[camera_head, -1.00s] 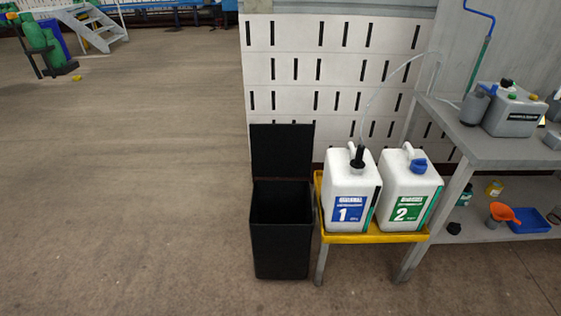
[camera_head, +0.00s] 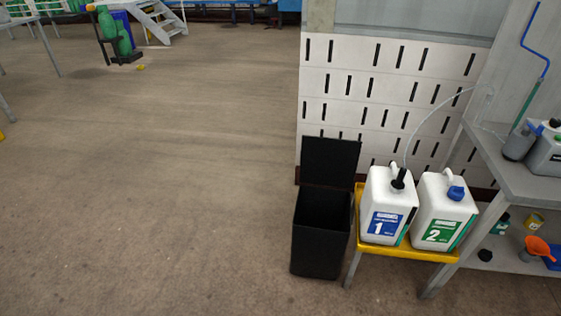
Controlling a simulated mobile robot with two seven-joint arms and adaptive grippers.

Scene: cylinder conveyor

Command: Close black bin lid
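The black bin (camera_head: 318,247) stands on the floor right of the middle in the head view. Its black lid (camera_head: 330,161) is open and stands upright along the bin's back edge, near the white slotted wall. The bin's inside is dark, and I cannot tell whether anything lies in it. Neither of my grippers is in view.
Right beside the bin is a yellow-topped stand (camera_head: 409,247) with white canister 1 (camera_head: 388,205) and white canister 2 (camera_head: 441,212). A thin hose rises from canister 1. A grey bench (camera_head: 515,180) is at the right. The floor (camera_head: 150,200) left of the bin is clear.

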